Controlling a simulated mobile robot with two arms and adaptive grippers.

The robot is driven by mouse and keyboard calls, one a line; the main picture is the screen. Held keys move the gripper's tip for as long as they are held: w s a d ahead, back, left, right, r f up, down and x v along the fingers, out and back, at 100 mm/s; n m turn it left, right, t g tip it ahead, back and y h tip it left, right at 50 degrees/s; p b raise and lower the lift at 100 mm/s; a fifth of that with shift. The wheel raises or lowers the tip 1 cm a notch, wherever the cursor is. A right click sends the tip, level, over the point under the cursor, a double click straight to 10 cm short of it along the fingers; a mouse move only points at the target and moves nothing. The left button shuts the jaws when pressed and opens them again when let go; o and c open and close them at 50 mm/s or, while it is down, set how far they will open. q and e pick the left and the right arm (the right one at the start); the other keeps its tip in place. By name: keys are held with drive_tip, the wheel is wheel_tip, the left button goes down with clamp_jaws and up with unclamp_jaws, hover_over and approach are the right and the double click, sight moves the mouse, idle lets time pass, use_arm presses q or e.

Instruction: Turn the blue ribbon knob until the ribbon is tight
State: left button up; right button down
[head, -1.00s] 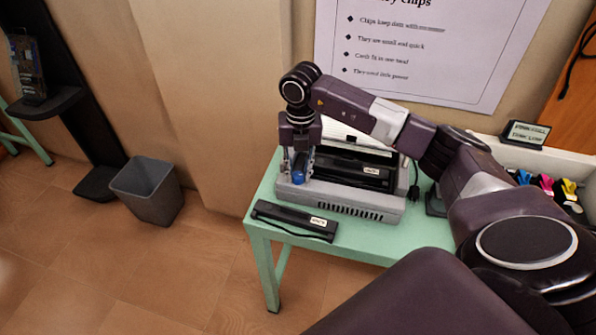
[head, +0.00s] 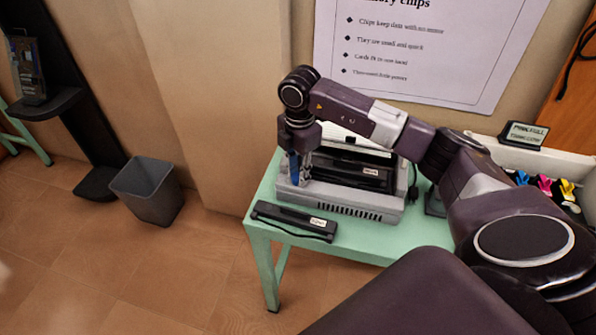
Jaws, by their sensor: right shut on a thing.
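The grey printer (head: 350,205) stands on the green table with its top open and a black ribbon cartridge (head: 355,175) inside. My right gripper (head: 300,174) points down at the left end of the printer and is shut on the blue ribbon knob (head: 293,164). The fingers cover most of the knob, so only a narrow strip of blue shows. The ribbon itself is too small to make out, so I cannot tell whether it is slack or tight. My left gripper is not in view.
A second black cartridge (head: 294,221) lies at the front of the green table (head: 375,243). At the right are a small black sign (head: 524,135) and coloured clips (head: 545,183). A grey bin (head: 148,190) stands on the floor at the left.

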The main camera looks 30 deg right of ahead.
drive_tip(key=m, duration=0.3)
drive_tip(key=shift+w+r+m+p, duration=0.1)
drive_tip(key=shift+r+m+p, duration=0.05)
drive_tip(key=shift+m+p, duration=0.2)
drive_tip(key=m, duration=0.3)
drive_tip(key=shift+m+p, duration=0.35)
drive_tip(key=shift+p, duration=0.05)
drive_tip(key=m+p, duration=0.1)
drive_tip(key=m, duration=0.1)
drive_tip(key=shift+r+m, duration=0.15)
drive_tip(key=shift+m, duration=0.15)
drive_tip(key=m+p, duration=0.4)
drive_tip(key=p, duration=0.4)
drive_tip(key=shift+a+m+p, duration=0.1)
drive_tip(key=shift+m+p, duration=0.2)
drive_tip(key=shift+m, duration=0.1)
drive_tip(key=shift+m+p, duration=0.5)
drive_tip(key=shift+p, duration=0.35)
drive_tip(key=shift+f, duration=0.2)
drive_tip(key=c, duration=1.9)
unclamp_jaws()
drive_tip(key=shift+c, duration=0.2)
